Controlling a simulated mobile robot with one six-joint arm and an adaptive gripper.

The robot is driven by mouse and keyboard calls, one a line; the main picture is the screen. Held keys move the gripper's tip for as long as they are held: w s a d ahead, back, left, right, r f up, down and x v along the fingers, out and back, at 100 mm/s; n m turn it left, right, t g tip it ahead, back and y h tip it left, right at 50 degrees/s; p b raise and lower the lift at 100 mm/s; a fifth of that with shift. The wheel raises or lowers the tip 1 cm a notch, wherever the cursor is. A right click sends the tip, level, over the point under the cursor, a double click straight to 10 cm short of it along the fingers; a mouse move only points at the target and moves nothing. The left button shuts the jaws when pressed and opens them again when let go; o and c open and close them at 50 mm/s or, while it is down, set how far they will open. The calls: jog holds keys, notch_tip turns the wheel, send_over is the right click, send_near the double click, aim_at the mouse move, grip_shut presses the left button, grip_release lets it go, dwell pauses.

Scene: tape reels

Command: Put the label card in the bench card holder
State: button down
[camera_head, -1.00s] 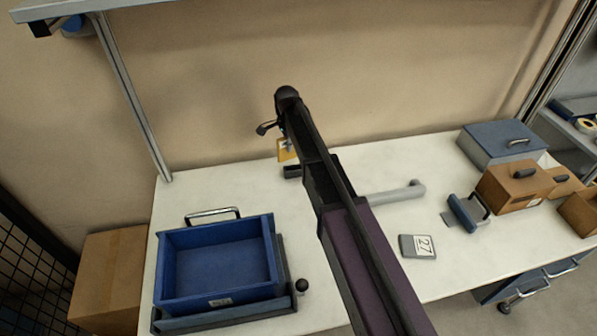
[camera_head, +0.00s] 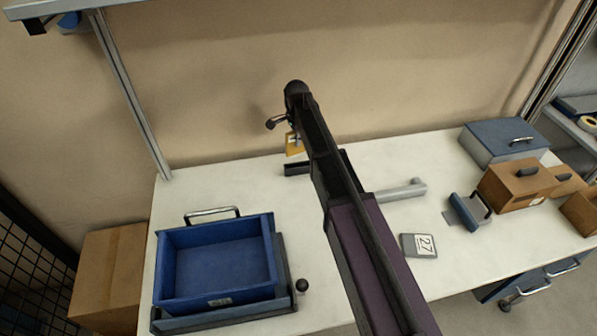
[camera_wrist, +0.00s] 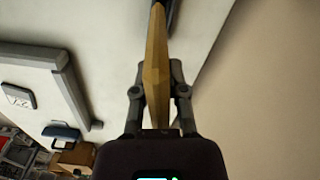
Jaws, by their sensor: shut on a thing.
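The label card is a yellow-orange plate (camera_head: 294,145) at the back of the bench, partly hidden by my arm. In the wrist view the card (camera_wrist: 156,65) stands nearly edge-on between the fingers of my gripper (camera_wrist: 158,80), which is shut on it. A dark low strip (camera_head: 297,169), which looks like the bench card holder, lies on the bench just below the card in the head view. My arm covers its right part. A dark piece also shows behind the card's far end in the wrist view (camera_wrist: 172,14). A gap shows between card and strip in the head view.
A blue bin (camera_head: 218,264) stands at front left. A grey bar (camera_head: 402,191), a tile marked 27 (camera_head: 419,246) and a blue-handled block (camera_head: 464,211) lie right of my arm. Brown boxes (camera_head: 516,187) and a grey-blue case (camera_head: 500,143) fill the right end. The wall is close behind.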

aim_at(299, 153)
jog(key=shift+w+d, duration=0.1)
jog(key=shift+d, duration=0.25)
jog(key=s+d+f+m+b, duration=0.1)
jog(key=s+d+f+b, duration=0.1)
jog(key=s, duration=0.5)
jog(key=s+d+f+m+b, duration=0.1)
jog(key=s+d+f+b, duration=0.1)
jog(key=s, duration=0.6)
jog(key=shift+s+m, duration=0.3)
jog(key=shift+m, duration=0.1)
jog(key=w+a, duration=0.1)
jog(key=w, duration=0.3)
jog(key=w+a+f+b, duration=0.1)
jog(key=w, duration=0.4)
jog(key=w+a, duration=0.1)
jog(key=w, duration=0.4)
jog(key=shift+w+a+f, duration=0.15)
jog(key=shift+a+f, duration=0.1)
jog(key=shift+a, duration=0.15)
jog(key=shift+w, duration=0.1)
